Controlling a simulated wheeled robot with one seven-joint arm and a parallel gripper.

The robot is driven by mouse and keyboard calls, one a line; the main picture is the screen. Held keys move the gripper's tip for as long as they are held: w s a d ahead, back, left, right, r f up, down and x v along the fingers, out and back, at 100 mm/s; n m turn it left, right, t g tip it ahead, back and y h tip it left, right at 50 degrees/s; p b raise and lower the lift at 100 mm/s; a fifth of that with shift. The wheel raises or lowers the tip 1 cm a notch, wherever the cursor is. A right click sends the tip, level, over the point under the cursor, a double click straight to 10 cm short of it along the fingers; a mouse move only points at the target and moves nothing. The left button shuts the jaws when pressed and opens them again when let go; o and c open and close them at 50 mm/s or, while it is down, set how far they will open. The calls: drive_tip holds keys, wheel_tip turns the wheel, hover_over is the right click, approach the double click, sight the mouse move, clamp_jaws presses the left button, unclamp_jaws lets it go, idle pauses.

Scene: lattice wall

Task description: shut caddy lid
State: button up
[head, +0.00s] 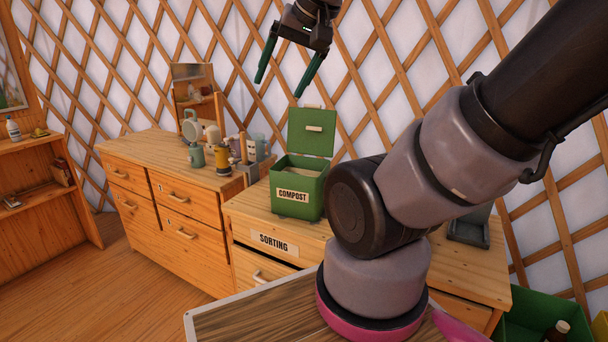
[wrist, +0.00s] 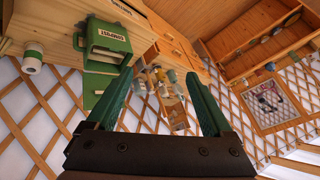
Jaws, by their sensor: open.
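The green compost caddy (head: 298,192) stands on the wooden sorting counter, with a label reading COMPOST on its front. Its green lid (head: 312,130) is raised upright at the back, with a pale handle on it, and the box below is open. My gripper (head: 291,86) is open and empty, in the air above and a little left of the lid, apart from it. In the wrist view the caddy (wrist: 106,42) appears upside down beyond the left finger, with the lid (wrist: 94,90) partly hidden behind that finger. My gripper (wrist: 165,88) also shows open there.
Bottles, cups and a mirror (head: 193,90) stand on the drawer cabinet (head: 150,155) left of the caddy. A dark grey object (head: 468,228) sits at the counter's right. A green crate (head: 540,320) is at lower right. The lattice wall (head: 240,50) rises behind.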

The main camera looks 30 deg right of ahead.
drive_tip(key=shift+w+d+r, duration=0.25)
drive_tip(key=shift+w+r, duration=0.1)
drive_tip(key=shift+w, duration=0.25)
drive_tip(key=shift+w+d+r, duration=0.2)
drive_tip(key=shift+w+r, duration=0.15)
drive_tip(key=shift+w, duration=0.2)
drive_tip(key=c, duration=1)
drive_tip(key=w, duration=0.1)
drive_tip(key=w+d+r, duration=0.1)
drive_tip(key=w, duration=0.1)
drive_tip(key=shift+d+r+m+g+h, duration=0.2)
drive_tip(key=shift+m+g+h, duration=0.1)
drive_tip(key=shift+g, duration=0.1)
clamp_jaws()
drive_tip(key=w+d+m+g+h, duration=0.1)
drive_tip(key=w+d+m+h, duration=0.1)
drive_tip(key=w+d, duration=0.8)
drive_tip(key=w+d+m+g+h, duration=0.15)
drive_tip(key=w+d, duration=0.55)
drive_tip(key=w, duration=0.8)
drive_tip(key=w+d+f+m+g, duration=0.1)
drive_tip(key=w+d+f, duration=0.4)
drive_tip(key=w+d, duration=0.15)
drive_tip(key=shift+h, duration=0.35)
drive_tip(key=shift+s+d+f, duration=0.1)
drive_tip(key=shift+s+f, duration=0.05)
drive_tip(key=shift+f, duration=2.25)
drive_tip(key=shift+s+d+f, duration=0.1)
drive_tip(key=shift+s+f, duration=0.05)
drive_tip(key=shift+f, duration=2.2)
